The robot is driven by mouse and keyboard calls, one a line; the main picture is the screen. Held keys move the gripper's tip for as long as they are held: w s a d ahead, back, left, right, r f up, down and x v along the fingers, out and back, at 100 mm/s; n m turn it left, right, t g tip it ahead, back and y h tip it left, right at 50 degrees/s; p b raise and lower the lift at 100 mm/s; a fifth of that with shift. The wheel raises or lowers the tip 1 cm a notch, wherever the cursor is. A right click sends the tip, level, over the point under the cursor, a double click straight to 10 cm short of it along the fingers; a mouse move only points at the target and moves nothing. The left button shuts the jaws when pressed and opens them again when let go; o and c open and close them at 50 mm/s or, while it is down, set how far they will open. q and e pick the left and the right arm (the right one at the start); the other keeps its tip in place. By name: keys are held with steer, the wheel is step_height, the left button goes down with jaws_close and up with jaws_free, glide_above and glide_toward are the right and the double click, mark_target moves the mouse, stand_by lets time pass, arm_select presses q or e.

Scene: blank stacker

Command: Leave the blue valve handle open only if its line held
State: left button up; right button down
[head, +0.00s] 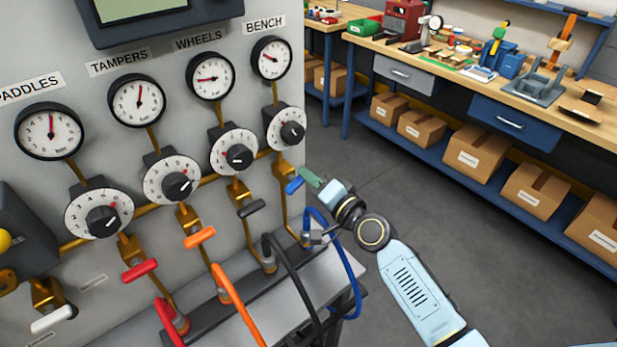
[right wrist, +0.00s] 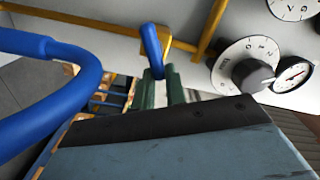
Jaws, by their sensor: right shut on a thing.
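The blue valve handle (head: 294,185) is on the brass pipe under the BENCH gauge (head: 271,60) and the BENCH dial (head: 286,129). My right gripper (head: 309,180), with green fingertips, is shut on the handle's end. In the right wrist view the blue handle (right wrist: 151,45) runs into the green fingers (right wrist: 160,92), which hide its lower end. The BENCH needle points to the upper left; its value is too small to read. The blue hose (head: 347,260) hangs below the valve and also shows in the right wrist view (right wrist: 80,75). My left gripper is out of view.
To the left are the black handle (head: 251,208), orange handle (head: 199,237), red handle (head: 139,270) and white handle (head: 51,319). The black hose (head: 294,268) hangs close to the blue one. A workbench (head: 440,62) stands at the back right. Open floor lies between.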

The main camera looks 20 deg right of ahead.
steer(key=m, duration=0.2)
steer(key=f+m, duration=0.1)
steer(key=m, duration=0.2)
steer(key=shift+d+f, duration=0.1)
steer(key=shift+f, duration=0.05)
steer(key=shift+m, duration=0.3)
stand_by(0.3)
steer(key=c, duration=1.4)
jaws_free()
steer(key=shift+c, duration=0.2)
steer(key=b+v, duration=0.2)
steer(key=v, duration=1.1)
steer(key=shift+s, duration=0.2)
